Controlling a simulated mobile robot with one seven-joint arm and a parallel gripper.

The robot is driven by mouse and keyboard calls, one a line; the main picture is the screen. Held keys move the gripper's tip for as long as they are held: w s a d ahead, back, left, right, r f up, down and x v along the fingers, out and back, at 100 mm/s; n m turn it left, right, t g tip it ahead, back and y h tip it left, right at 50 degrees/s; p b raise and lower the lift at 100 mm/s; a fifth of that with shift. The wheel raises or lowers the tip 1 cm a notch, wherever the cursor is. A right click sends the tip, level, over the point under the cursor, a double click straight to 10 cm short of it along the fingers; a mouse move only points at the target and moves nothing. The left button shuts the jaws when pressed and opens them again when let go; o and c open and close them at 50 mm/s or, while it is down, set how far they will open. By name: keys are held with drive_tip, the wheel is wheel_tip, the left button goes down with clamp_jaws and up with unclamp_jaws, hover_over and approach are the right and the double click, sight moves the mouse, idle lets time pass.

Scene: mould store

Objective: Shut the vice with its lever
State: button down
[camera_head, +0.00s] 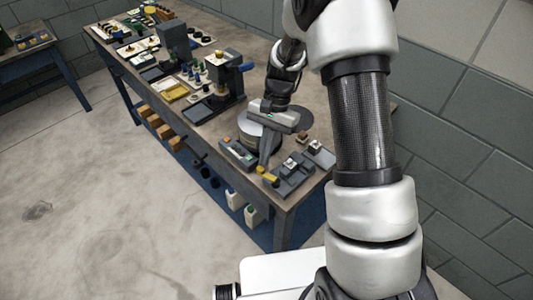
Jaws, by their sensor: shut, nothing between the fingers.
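The vice (288,177) looks like the low dark grey fixture near the front corner of the bench. A yellow part (267,175), apparently its lever grip, sticks out at its left end. My gripper (264,164) points down just above and behind this yellow part. Its fingers are together with nothing between them. At this size I cannot tell whether the fingertips touch the lever. The gap between the vice jaws is too small to make out.
A grey open tray (238,155) lies close to the left of my gripper. Presses and small parts crowd the far bench (225,122). The floor at left is clear.

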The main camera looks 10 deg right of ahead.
drive_tip(key=shift+s+a+f+n+h, duration=0.1)
drive_tip(key=shift+s+a+n+h, duration=0.15)
drive_tip(key=shift+n, duration=0.4)
drive_tip(key=shift+s+a+n+h, duration=0.2)
drive_tip(key=shift+a+n, duration=0.1)
drive_tip(key=shift+n, duration=0.35)
idle(1.2)
idle(0.5)
